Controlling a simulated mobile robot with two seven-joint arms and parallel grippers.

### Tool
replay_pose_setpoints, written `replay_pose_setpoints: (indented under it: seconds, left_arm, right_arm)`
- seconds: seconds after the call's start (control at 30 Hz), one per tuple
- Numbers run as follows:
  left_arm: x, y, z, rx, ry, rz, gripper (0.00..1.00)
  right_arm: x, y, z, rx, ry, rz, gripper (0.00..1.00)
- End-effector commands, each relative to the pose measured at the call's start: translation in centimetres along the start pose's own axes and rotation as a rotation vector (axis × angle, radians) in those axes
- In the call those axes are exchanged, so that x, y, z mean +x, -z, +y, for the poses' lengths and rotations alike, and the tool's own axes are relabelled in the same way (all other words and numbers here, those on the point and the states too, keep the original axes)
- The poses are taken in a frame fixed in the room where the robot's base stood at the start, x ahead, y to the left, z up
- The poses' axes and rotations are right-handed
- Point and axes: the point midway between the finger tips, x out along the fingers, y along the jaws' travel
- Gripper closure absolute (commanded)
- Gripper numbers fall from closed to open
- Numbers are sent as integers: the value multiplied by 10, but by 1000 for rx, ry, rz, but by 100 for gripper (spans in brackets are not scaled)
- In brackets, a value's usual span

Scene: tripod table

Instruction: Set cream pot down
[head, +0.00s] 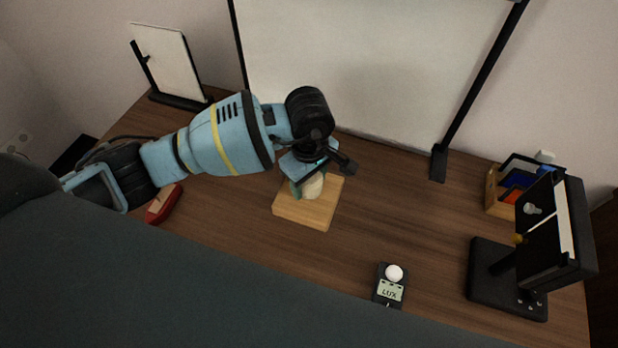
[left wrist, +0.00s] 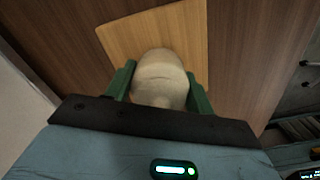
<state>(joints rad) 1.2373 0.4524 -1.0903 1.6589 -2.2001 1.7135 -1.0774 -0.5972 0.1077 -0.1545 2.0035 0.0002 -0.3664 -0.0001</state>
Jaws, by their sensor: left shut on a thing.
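The cream pot (head: 313,186) is a rounded cream-coloured object over the light wooden board (head: 290,210) in the middle of the table. My left gripper (head: 308,183) comes in from the left and is shut on the pot. In the left wrist view the pot (left wrist: 160,78) sits between the two green fingers of my left gripper (left wrist: 158,88), with the board (left wrist: 115,38) beyond it. I cannot tell whether the pot's base touches the board. My arm hides part of the pot in the head view. My right gripper is not in view.
A light meter (head: 389,290) lies at the front, and a black lamp-like device (head: 508,295) stands at the right. A wooden organizer (head: 497,196) is at the back right. A red object (head: 163,205) lies left, near my arm. A white backdrop (head: 370,70) stands behind.

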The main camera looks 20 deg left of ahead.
Motion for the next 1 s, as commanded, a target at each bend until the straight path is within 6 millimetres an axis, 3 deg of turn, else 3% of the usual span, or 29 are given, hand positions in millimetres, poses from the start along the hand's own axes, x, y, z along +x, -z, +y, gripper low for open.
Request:
replay_pose_setpoints:
  seconds: [0.23, 0.27, 0.43, 0.77, 1.0]
  left_arm:
    - [4, 0, 0, 0, 0, -1, 74]
    - [4, 0, 0, 0, 1, -1, 45]
    - [3, 0, 0, -1, 0, -1, 25]
    - [-1, 0, 0, -1, -1, 0, 25]
    - [-34, 0, 1, 1, -4, 1, 25]
  right_arm:
    - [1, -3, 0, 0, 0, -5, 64]
    - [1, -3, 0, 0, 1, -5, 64]
    - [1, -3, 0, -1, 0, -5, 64]
    - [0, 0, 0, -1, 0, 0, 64]
    - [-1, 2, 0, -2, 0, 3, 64]
